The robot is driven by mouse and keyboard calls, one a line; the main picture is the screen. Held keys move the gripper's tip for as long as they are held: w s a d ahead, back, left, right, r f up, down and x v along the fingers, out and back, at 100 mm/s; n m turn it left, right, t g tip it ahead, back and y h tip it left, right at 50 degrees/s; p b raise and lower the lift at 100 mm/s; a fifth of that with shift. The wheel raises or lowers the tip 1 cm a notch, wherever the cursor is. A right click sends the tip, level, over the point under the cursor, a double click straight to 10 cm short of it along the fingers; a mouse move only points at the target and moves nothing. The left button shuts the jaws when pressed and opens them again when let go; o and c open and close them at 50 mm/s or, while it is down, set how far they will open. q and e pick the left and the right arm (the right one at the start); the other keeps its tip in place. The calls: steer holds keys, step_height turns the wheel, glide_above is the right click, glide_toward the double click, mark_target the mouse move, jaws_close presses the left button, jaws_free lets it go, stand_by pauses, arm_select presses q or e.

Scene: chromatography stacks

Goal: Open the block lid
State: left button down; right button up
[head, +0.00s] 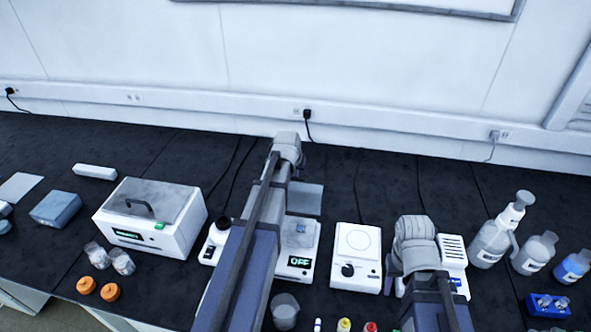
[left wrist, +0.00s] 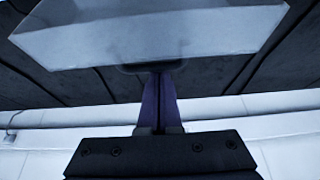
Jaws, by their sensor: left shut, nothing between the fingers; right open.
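The block heater (head: 306,245) is a white unit with a lit OFF display, partly hidden behind my left arm. A grey flat plate that looks like its lid (head: 304,198) shows at its rear, apparently raised; its exact angle is hard to tell. In the left wrist view the pale lid (left wrist: 150,38) fills the upper part, with a dark handle (left wrist: 135,69) at its near edge. My left gripper (left wrist: 161,76) is shut and empty, its purple fingertips at the handle; contact cannot be judged. In the head view arm links hide both grippers' fingers.
A white bath with a grey handled lid (head: 168,195) stands to the left. A white stirrer plate (head: 357,243) stands to the right. Bottles (head: 492,240) crowd the far right. A beaker (head: 285,308) and coloured-cap vials (head: 344,325) stand in front. Dark bench behind is mostly clear.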

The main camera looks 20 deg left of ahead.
arm_select(q)
steer(key=shift+w+f, duration=0.1)
steer(key=shift+s, duration=0.4)
steer(key=shift+s+d+r+t, duration=0.3)
steer(key=shift+s+r+t, duration=0.2)
steer(key=shift+s+r, duration=0.3)
